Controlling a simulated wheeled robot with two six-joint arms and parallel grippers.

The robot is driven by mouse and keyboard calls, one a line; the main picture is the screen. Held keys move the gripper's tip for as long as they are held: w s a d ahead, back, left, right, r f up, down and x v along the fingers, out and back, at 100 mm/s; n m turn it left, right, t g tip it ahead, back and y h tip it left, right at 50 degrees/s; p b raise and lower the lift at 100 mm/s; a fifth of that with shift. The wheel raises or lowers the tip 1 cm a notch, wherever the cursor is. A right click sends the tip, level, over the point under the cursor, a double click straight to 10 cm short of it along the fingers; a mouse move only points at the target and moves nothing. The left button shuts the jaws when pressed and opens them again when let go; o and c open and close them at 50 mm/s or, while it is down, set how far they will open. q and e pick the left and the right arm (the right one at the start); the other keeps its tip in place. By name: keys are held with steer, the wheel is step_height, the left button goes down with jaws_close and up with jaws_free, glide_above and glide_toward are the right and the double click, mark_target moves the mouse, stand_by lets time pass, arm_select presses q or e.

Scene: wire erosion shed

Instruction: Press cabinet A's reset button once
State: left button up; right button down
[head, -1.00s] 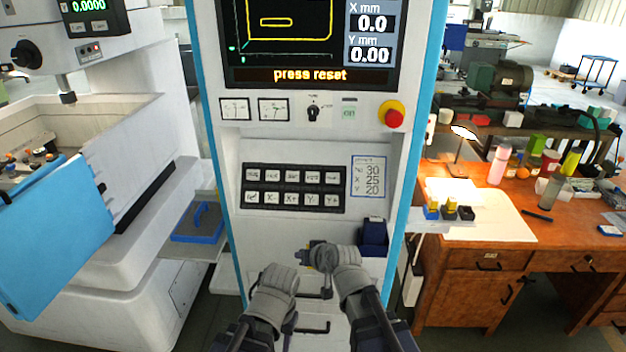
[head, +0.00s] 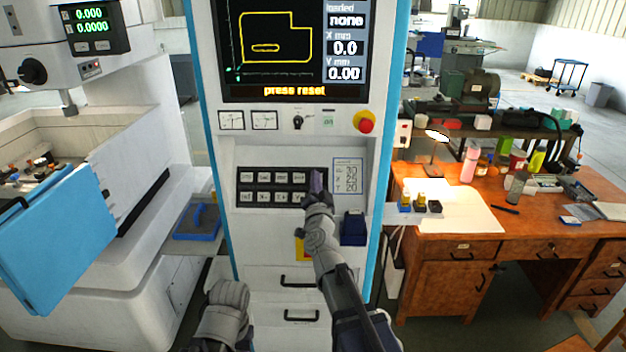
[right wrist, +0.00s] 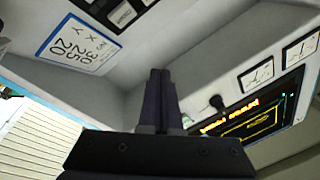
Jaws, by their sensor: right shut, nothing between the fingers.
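The cabinet (head: 275,225) faces me, white with blue edges. Its screen (head: 285,50) reads "press reset". Below is a black keypad (head: 272,187) with two rows of pale keys; I cannot read which is reset. My right gripper (head: 318,180) is shut and empty, its tips in front of the keypad's right end and hiding keys there. I cannot tell whether it touches. In the right wrist view, the shut fingers (right wrist: 161,95) point at the bare panel between the keypad (right wrist: 122,14) and the screen (right wrist: 265,118). My left arm shows low; its gripper is not visible.
A red emergency stop (head: 364,122) on a yellow base, a knob (head: 298,122) and two dials are above the keypad. A number card (head: 348,176) is right of it. A dark blue holder (head: 354,228) sticks out below. A wooden desk (head: 460,250) stands right.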

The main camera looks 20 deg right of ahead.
steer(key=shift+w+f, duration=0.1)
steer(key=shift+f, duration=0.05)
steer(key=shift+w+d+f+b, duration=0.35)
steer(key=shift+w+f+b, duration=0.5)
steer(key=shift+w, duration=0.25)
steer(key=shift+w+d+f+b, duration=0.3)
steer(key=shift+w+f+b, duration=0.55)
steer(key=shift+w, duration=0.3)
steer(key=shift+w+d+f+b, duration=0.35)
steer(key=shift+w+f+b, duration=0.5)
steer(key=shift+w, duration=0.25)
steer(key=shift+w+d+f, duration=0.1)
steer(key=shift+w+f, duration=0.05)
steer(key=shift+w, duration=0.15)
steer(key=shift+w+f+b, duration=0.25)
steer(key=shift+w+b, duration=0.05)
steer(key=shift+b, duration=0.2)
steer(key=shift+r, duration=0.1)
stand_by(0.5)
steer(key=shift+s+r+p, duration=0.4)
steer(key=shift+s+p, duration=0.1)
steer(key=shift+s, duration=0.15)
